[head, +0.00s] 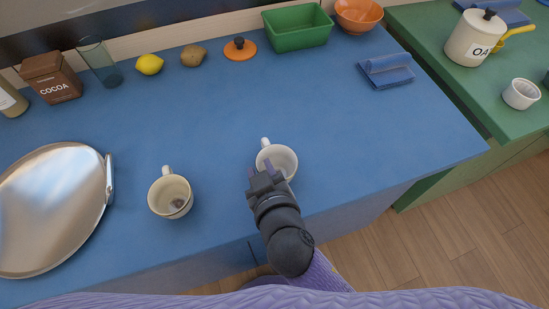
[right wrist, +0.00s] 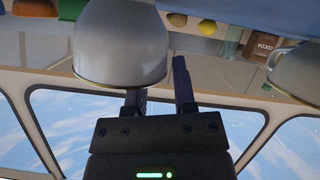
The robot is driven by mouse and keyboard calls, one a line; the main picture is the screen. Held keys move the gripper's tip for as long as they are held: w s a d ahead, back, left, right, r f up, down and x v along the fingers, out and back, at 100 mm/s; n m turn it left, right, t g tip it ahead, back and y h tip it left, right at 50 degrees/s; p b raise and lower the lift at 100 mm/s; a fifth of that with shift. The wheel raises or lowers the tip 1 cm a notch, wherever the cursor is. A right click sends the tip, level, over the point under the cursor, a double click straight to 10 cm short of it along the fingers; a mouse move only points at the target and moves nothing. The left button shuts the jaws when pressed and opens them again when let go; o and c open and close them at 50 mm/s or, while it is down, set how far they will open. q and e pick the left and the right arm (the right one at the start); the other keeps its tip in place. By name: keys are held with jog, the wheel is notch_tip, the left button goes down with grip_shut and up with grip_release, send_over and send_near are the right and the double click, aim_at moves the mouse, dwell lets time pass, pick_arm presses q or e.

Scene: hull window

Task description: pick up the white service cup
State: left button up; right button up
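A white cup (head: 280,158) stands upright on the blue counter, its handle pointing away from me. In the right wrist view this cup (right wrist: 115,45) shows large and upside down at the upper left. A second, cream-white cup (head: 171,197), with a dark spot inside, stands to its left; a cup at that view's right edge (right wrist: 297,70) appears to be this one. My right gripper (head: 262,172) is at the near left rim of the first cup. Its fingers (right wrist: 160,92) are apart, one partly hidden behind the cup, the other outside it. Contact is unclear. My left gripper is out of view.
A round metal tray (head: 50,210) lies at the left. Along the back are a cocoa box (head: 52,78), a glass (head: 100,62), a lemon (head: 149,64), a potato and a green bin (head: 297,27). The counter's middle is clear.

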grip_shut()
jog(key=shift+f, duration=0.1)
jog(key=shift+f, duration=0.1)
dwell(1.0)
